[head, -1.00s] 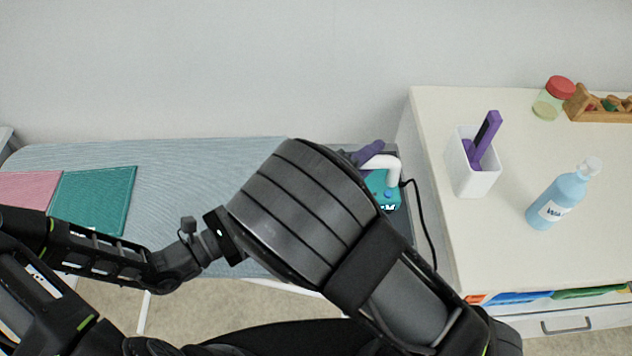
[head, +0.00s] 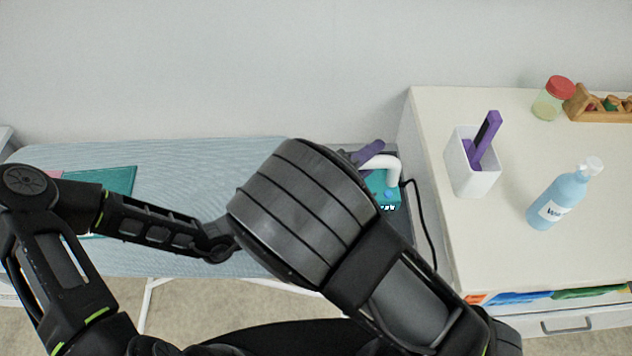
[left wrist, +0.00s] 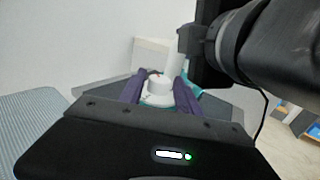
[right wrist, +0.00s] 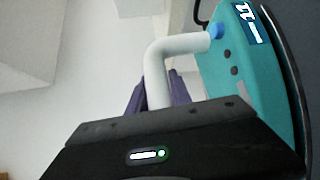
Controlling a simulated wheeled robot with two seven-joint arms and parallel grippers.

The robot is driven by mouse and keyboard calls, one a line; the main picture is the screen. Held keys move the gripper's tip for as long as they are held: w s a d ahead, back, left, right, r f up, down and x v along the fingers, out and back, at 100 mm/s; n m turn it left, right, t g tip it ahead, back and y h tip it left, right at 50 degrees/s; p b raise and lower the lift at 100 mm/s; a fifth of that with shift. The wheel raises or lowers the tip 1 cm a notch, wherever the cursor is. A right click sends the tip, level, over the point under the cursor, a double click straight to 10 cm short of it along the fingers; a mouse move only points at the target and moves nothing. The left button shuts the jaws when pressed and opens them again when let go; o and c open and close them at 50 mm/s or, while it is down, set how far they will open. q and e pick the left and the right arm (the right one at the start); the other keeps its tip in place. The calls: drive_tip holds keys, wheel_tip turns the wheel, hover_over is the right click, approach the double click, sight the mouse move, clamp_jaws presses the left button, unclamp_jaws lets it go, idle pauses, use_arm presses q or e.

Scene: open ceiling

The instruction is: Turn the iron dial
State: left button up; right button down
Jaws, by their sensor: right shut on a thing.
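The teal iron (head: 382,190) stands at the right end of the ironing board, partly hidden by my arm in the head view. Its white handle (head: 382,163) also shows in the right wrist view (right wrist: 172,55). My right gripper (head: 368,152) has purple fingers and is shut on the handle; in the right wrist view its fingers (right wrist: 160,92) are partly behind the handle. The white dial (left wrist: 158,85) shows in the left wrist view. My left gripper (left wrist: 159,90) is open, with one purple finger on each side of the dial; contact cannot be told. The head view hides it.
The ironing board (head: 185,165) carries a green cloth (head: 118,178) at left. A black cord (head: 425,220) runs from the iron beside a white cabinet (head: 500,250). A cup (head: 472,182), a blue bottle (head: 558,200) and a red-lidded jar (head: 552,98) stand on it.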

use_arm(q)
drive_tip(key=shift+c, duration=0.5)
clamp_jaws()
drive_tip(key=shift+w+r+m+g+h, duration=0.1)
drive_tip(key=shift+r+m+g+h, duration=0.05)
drive_tip(key=shift+m+g+h, duration=0.35)
drive_tip(key=m+g, duration=0.1)
drive_tip(key=g, duration=0.1)
drive_tip(key=m+g+h, duration=0.1)
drive_tip(key=g, duration=0.1)
drive_tip(key=m+g, duration=0.2)
drive_tip(key=shift+w+g+h, duration=0.3)
drive_tip(key=shift+w, duration=0.1)
drive_tip(key=m+g, duration=0.1)
drive_tip(key=g, duration=0.1)
drive_tip(key=m+g+y, duration=0.1)
drive_tip(key=m+g, duration=0.1)
drive_tip(key=g, duration=0.1)
drive_tip(key=m+g, duration=0.2)
drive_tip(key=g, duration=0.1)
drive_tip(key=shift+w, duration=0.3)
drive_tip(key=shift+o, duration=0.5)
unclamp_jaws()
